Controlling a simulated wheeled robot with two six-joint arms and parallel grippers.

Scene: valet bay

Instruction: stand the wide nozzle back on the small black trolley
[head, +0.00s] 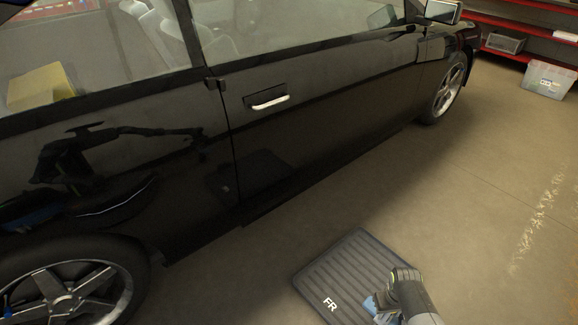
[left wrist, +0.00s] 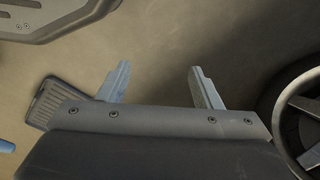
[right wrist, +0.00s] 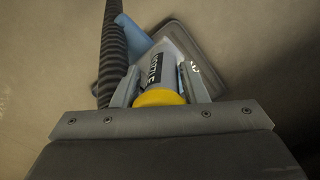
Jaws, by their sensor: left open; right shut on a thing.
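My right gripper (right wrist: 158,78) is shut on the wide nozzle (right wrist: 160,70), a grey tube with a yellow collar, a dark lettered label and what looks like a blue wide end. In the head view my right gripper (head: 383,306) is at the bottom, over the near side of a black mat, with a blue part of the nozzle (head: 371,306) showing beside it. My left gripper (left wrist: 160,72) is open and empty above the bare floor in the left wrist view. I cannot make out the small black trolley in any view.
The black FR floor mat (head: 345,270) lies on the floor beside the dark car (head: 330,110). Red shelving (head: 520,22) and a clear bin (head: 548,80) stand at the back right. The right floor is open.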

